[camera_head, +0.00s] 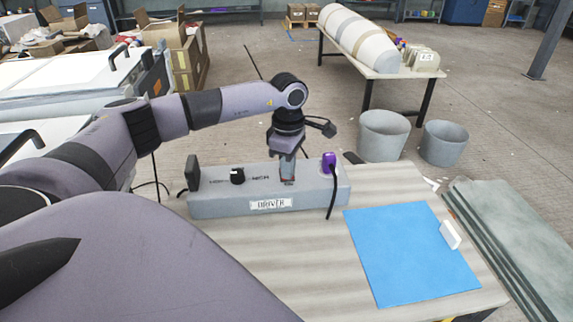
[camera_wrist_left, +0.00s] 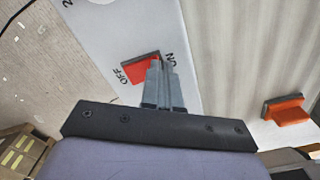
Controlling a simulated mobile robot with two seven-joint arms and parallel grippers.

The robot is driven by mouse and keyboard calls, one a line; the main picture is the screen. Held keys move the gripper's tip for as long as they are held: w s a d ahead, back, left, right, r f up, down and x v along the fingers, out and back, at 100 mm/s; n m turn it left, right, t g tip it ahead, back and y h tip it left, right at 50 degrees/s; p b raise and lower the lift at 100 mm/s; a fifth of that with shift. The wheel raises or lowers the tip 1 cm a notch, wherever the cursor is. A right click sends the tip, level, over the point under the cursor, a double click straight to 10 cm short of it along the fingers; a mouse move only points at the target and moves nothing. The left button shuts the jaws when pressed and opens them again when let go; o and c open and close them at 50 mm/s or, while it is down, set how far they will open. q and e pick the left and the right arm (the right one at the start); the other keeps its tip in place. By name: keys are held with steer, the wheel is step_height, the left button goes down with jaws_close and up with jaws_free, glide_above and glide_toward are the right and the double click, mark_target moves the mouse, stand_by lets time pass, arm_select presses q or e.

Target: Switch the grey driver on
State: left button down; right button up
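The grey driver (camera_head: 215,206) is a long box with a "DRIVER" label on the back part of the workbench. Its red rocker switch (camera_wrist_left: 139,68) shows in the left wrist view between the words OFF and ON. My left gripper (camera_head: 287,180) points down over the driver's top, left of the purple plug. In the left wrist view its fingers (camera_wrist_left: 157,66) are together and empty, at the switch's ON side, and cover part of it. I cannot tell whether they touch it or which way it is tipped. My right gripper is not in view.
A black knob (camera_head: 237,176) and a purple plug (camera_head: 329,162) with a black cable stand on the driver. A blue sheet (camera_head: 410,255) with a small white block (camera_head: 450,234) lies at right. An orange-red piece (camera_wrist_left: 287,110) on a dark base shows at right in the wrist view.

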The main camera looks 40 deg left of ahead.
arm_select(q)
step_height(320, 180, up, 7)
steer(key=p, duration=0.5)
steer(key=shift+p, duration=0.4)
stand_by(0.5)
